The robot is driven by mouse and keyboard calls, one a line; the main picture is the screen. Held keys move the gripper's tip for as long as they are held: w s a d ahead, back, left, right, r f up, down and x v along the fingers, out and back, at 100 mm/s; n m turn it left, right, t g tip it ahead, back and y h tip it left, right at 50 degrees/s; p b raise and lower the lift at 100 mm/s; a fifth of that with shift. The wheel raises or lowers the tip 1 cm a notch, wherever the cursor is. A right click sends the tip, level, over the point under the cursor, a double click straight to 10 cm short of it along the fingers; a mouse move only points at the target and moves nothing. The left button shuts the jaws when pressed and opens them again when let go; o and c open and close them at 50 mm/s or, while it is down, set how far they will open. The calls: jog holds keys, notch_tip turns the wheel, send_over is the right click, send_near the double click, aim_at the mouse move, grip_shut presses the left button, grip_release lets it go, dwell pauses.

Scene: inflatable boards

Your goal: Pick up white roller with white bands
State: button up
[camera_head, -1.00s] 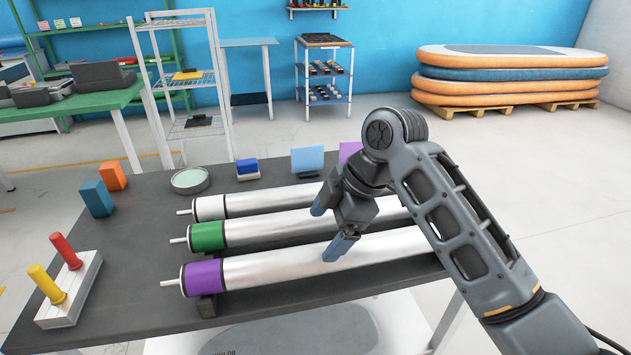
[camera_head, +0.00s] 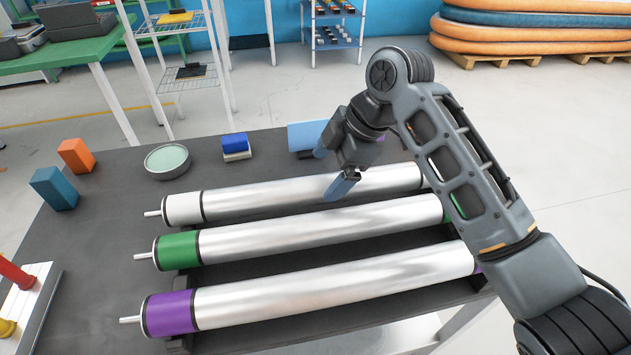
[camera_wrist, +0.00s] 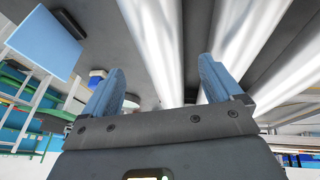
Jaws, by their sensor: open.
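The white-banded roller (camera_head: 270,195) lies farthest back of three silver rollers on the dark table, with its white band (camera_head: 184,208) at the left end. My gripper (camera_head: 333,170) is open and empty, above the white-banded roller near its middle. In the wrist view, the gripper's blue fingertips (camera_wrist: 158,85) are spread, with a silver roller (camera_wrist: 155,45) running between them. The roller's right end is partly hidden by my arm. I cannot tell whether the fingers touch the roller.
The green-banded roller (camera_head: 320,228) and purple-banded roller (camera_head: 330,288) lie in front, parallel. Behind are a round dish (camera_head: 167,161), a blue-and-white block (camera_head: 235,146) and a light blue panel (camera_head: 305,135). Orange (camera_head: 76,155) and blue (camera_head: 54,187) blocks stand at left.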

aim_at(319, 179)
jog(key=shift+p+x, duration=0.5)
jog(key=shift+x, duration=2.55)
jog(key=shift+w+d, duration=0.1)
jog(key=c, duration=1.7)
jog(key=shift+r, duration=0.2)
jog(key=shift+r, duration=0.3)
notch_tip(319, 179, up, 3)
jog(key=shift+r+b, duration=0.2)
jog(key=shift+b, duration=0.25)
jog(key=w+d+r, duration=0.1)
jog(key=d+r, duration=0.1)
jog(key=d, duration=0.1)
jog(key=d+r+b, duration=0.1)
jog(key=d+r, duration=0.1)
jog(key=d, duration=0.2)
jog(key=w+d+r, duration=0.1)
jog(key=d+r, duration=0.1)
jog(key=d, duration=0.2)
jog(key=shift+w+d+r+b, duration=0.2)
jog(key=shift+w+r+b, duration=0.15)
jog(key=shift+r, duration=0.05)
